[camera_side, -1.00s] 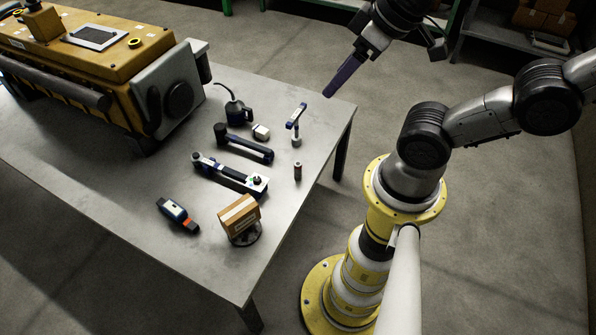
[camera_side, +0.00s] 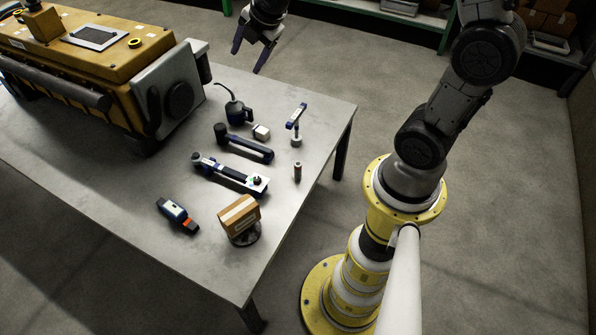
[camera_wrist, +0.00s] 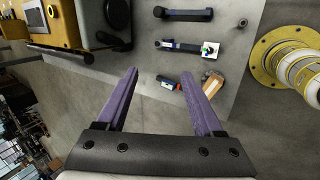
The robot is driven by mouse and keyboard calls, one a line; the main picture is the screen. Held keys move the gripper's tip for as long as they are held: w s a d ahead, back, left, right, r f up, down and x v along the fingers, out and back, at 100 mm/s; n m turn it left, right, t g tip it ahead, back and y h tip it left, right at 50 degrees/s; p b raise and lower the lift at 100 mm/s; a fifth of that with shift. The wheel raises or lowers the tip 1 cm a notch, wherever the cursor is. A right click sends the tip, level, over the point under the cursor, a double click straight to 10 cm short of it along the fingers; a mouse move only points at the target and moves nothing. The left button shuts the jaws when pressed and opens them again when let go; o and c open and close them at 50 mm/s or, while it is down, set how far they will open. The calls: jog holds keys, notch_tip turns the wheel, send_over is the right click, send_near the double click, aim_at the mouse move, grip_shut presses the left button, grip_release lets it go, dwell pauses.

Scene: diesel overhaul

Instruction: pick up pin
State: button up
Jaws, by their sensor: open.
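The pin is a small dark upright cylinder (camera_side: 297,171) with a reddish tint. It stands near the right edge of the grey table (camera_side: 150,220), right of the long blue-and-grey tools. In the wrist view a small thing at the upper right (camera_wrist: 243,22) looks like the pin. My gripper (camera_side: 250,49) is high above the far edge of the table, well away from the pin. Its two purple fingers also show in the wrist view (camera_wrist: 162,92), spread apart with nothing between them.
A dark hammer-like tool (camera_side: 245,148) and a long tool (camera_side: 230,175) lie left of the pin. A T-shaped tool (camera_side: 296,125) and a white block (camera_side: 261,132) are behind. A cardboard box (camera_side: 239,215) and meter (camera_side: 177,213) are in front. A yellow engine (camera_side: 110,70) fills the left.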

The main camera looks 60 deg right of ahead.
jog(key=w+d+f+n+g, duration=0.1)
jog(key=d+f, duration=0.1)
jog(key=f, duration=0.4)
jog(key=w+d+f+n+g, duration=0.1)
jog(key=d+f, duration=0.2)
jog(key=f, duration=0.3)
jog(key=m+g+y, duration=0.1)
jog(key=g, duration=0.3)
send_over(298, 164)
notch_tip(298, 164, down, 20)
jog(key=f, duration=0.8)
jog(key=shift+s+a, duration=0.1)
jog(key=shift+s, duration=0.15)
jog(key=shift+w+f, duration=0.15)
jog(key=shift+f, duration=1.3)
jog(key=shift+w+f, duration=0.1)
jog(key=shift+f, duration=1.35)
jog(key=shift+c, duration=0.3)
grip_shut()
